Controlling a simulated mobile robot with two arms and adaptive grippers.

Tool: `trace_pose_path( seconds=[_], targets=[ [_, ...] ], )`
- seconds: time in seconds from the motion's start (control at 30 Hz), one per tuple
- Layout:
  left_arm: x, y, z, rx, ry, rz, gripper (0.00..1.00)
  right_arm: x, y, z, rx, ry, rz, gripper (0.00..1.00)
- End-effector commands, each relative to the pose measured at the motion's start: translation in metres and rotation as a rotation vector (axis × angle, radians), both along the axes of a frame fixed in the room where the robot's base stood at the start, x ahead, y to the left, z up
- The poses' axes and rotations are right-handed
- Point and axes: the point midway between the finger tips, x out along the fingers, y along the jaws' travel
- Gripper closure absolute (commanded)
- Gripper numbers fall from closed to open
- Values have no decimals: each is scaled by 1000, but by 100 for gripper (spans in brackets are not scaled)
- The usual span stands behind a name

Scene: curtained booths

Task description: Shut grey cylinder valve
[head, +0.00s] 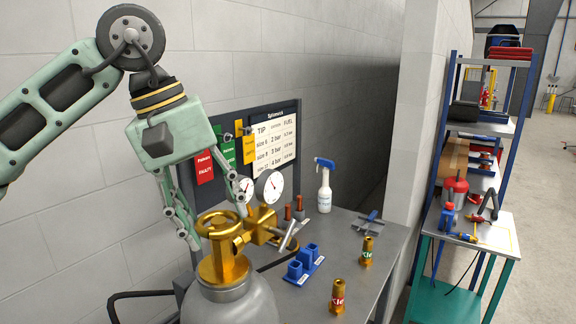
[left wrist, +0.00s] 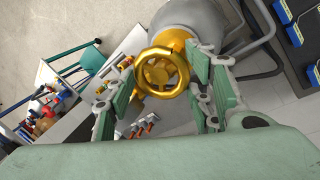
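The grey cylinder (head: 232,303) stands at the bottom of the head view, in front of the workbench. Its valve is a brass handwheel (head: 218,222) on a brass body. The wheel also shows from above in the left wrist view (left wrist: 161,72), with the grey cylinder (left wrist: 196,22) behind it. My left gripper (head: 217,229) points down over the wheel, its fingers spread to either side of it. In the left wrist view the wheel lies between the open fingers (left wrist: 146,66); clear gaps show there, and firm contact cannot be seen. My right gripper is not in view.
A gauged brass regulator (head: 264,222) sits right beside the valve. The grey bench (head: 340,232) holds a spray bottle (head: 324,186), a blue holder (head: 303,265) and two brass nozzles (head: 338,297). A board (head: 275,140) stands behind. A shelf rack (head: 478,128) is at right.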

Motion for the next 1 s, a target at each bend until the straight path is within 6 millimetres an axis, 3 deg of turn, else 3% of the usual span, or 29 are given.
trace_pose_path(
  seconds=[0.33,0.57,0.8,1.0],
  targets=[
    [0,0,-4,6,6,-3,93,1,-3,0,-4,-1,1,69],
    [0,-1,-2,9,12,-43,93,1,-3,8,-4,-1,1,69],
    [2,-1,-2,8,14,-279,94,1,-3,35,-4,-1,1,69],
    [2,0,-7,10,12,-325,94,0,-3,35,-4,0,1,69]
  ],
)
